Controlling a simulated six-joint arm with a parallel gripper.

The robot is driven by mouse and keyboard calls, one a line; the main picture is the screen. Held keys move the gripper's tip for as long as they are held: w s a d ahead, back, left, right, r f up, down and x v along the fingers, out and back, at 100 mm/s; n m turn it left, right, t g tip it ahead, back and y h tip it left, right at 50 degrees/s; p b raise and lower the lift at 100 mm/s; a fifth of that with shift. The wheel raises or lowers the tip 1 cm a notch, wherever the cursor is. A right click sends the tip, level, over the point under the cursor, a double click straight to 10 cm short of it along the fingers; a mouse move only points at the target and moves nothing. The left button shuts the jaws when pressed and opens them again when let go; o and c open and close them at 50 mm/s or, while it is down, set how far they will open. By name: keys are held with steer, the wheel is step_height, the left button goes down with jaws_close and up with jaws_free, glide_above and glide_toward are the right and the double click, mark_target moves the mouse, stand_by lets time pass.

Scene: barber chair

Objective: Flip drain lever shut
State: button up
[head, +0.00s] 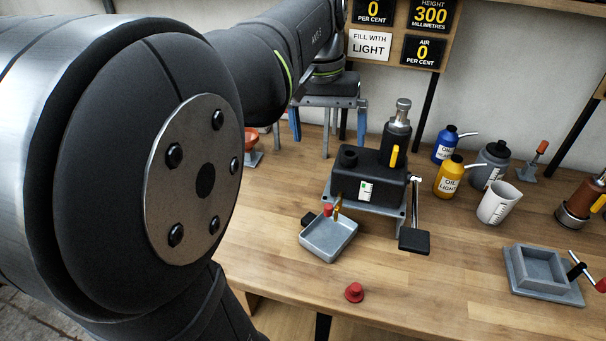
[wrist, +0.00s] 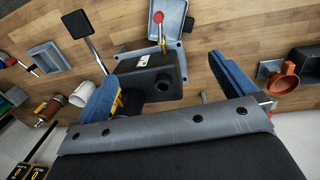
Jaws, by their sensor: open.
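The drain lever (head: 327,210) has a red knob and sits by a brass outlet (head: 338,204) low on the front of a black pump unit (head: 372,178). In the wrist view the lever's red knob (wrist: 157,17) points outward from the unit, over a grey tray (head: 318,250). My gripper (head: 328,122) has blue fingers and is open and empty, behind and left of the unit in the head view. In the wrist view my gripper (wrist: 162,68) spans the view below the unit, with the lever beyond the unit, apart from the fingers.
A black-ended pedal or handle (head: 414,240) sticks out at the unit's right. Blue (head: 446,147) and yellow (head: 449,177) oil bottles and a white jug (head: 497,204) stand right. A red cap (head: 354,292) lies near the front edge. An orange funnel (wrist: 285,84) stands right in the wrist view.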

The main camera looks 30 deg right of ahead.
steer(key=shift+r, duration=0.6)
steer(key=shift+c, duration=0.2)
